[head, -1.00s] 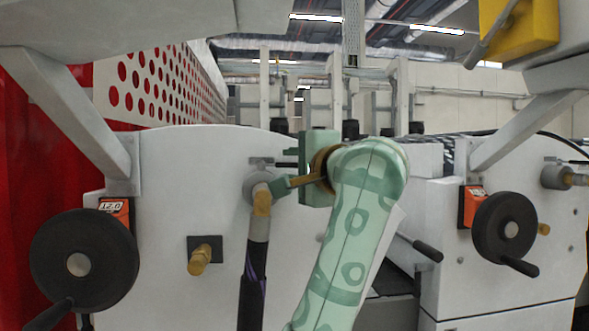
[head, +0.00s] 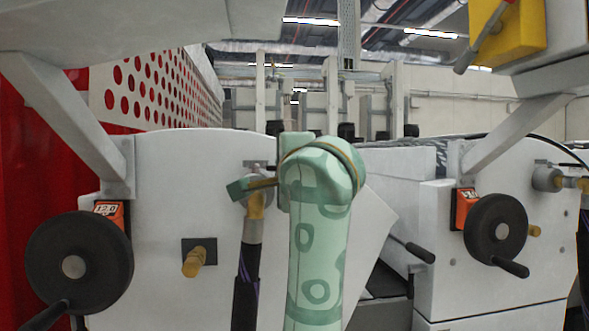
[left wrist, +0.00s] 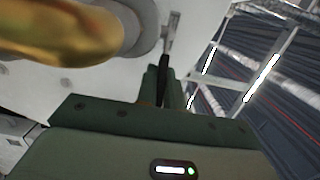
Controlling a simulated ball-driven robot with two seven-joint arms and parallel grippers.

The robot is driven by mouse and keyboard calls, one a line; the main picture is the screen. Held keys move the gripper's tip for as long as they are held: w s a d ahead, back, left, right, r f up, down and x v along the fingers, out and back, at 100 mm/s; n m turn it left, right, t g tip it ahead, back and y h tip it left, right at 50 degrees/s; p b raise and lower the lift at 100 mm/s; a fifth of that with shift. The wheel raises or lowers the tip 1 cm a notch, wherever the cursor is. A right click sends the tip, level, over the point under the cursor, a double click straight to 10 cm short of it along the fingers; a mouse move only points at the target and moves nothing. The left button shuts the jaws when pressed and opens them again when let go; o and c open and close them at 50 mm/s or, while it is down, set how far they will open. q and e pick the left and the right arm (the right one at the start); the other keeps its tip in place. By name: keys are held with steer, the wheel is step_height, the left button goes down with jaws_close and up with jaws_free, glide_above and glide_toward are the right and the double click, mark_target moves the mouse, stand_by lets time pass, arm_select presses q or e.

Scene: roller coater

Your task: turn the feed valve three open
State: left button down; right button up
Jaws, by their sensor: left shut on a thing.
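The feed valve (head: 257,193) is a pale round body on the white machine panel, left of centre in the head view. A brass hose fitting points down from it, and its small lever (head: 254,163) shows just above. In the left wrist view the valve body (left wrist: 140,25) is at the top, with a dark lever handle (left wrist: 163,88) beside it. My left gripper (left wrist: 163,80) is shut on this handle. In the head view my green left arm stands in front of the panel and mostly hides the fingers. My right gripper is not in view.
A black handwheel (head: 79,263) is at the left and another handwheel (head: 495,230) at the right. A brass fitting (head: 194,261) sticks out below left of the valve. A similar valve (head: 546,178) is at the far right. A black hose (head: 246,290) hangs beside my arm.

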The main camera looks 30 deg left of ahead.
arm_select(q)
steer(key=shift+f, duration=0.1)
steer(key=c, duration=1.5)
jaws_free()
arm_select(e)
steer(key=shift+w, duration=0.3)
arm_select(q)
steer(key=p+v, duration=0.3)
steer(key=v, duration=1.3)
steer(key=shift+s+d, duration=0.1)
steer(key=shift+d, duration=0.05)
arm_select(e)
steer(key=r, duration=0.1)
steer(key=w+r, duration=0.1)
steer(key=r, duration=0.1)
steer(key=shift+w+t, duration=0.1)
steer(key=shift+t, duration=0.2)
